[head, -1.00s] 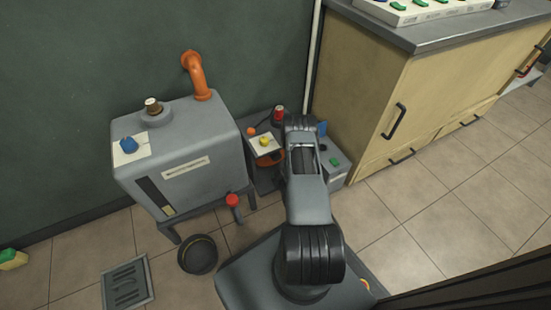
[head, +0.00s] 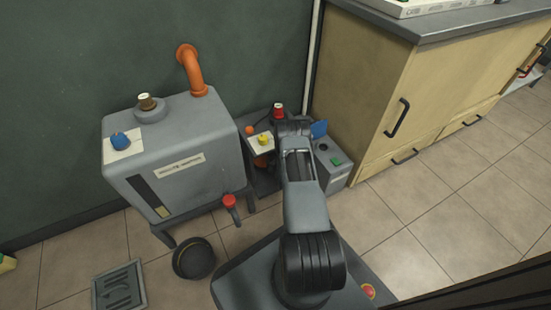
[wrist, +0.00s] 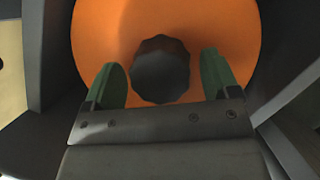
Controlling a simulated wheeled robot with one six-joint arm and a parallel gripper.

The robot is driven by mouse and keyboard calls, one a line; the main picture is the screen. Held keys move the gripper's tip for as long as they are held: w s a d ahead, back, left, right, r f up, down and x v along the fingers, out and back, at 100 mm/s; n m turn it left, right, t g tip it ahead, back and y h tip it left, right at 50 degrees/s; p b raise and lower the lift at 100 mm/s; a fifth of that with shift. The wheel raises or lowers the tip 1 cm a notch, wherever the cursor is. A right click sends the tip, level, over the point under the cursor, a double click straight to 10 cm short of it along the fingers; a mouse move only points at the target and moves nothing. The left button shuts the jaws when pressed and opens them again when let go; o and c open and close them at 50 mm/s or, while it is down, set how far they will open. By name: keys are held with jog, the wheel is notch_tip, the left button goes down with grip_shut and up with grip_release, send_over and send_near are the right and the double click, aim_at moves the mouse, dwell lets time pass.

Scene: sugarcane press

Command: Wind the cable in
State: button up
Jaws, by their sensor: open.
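The cable reel shows as a large orange disc (wrist: 215,25) with a dark faceted knob (wrist: 161,69) at its centre in the wrist view. In the head view only a bit of orange (head: 261,162) shows low beside my arm. My gripper (wrist: 164,78) is open, its two green fingertips to the left and right of the knob with gaps on both sides. I cannot tell whether the fingertips reach the knob's depth. My gripper is hidden behind my arm in the head view.
A grey tank (head: 180,155) with an orange pipe and red-handled tap stands left. A wooden cabinet (head: 370,100) stands right. Floor at lower right is clear.

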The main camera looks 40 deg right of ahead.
jog(key=c, duration=1.3)
jog(key=shift+a+r, duration=0.1)
jog(key=shift+a, duration=0.05)
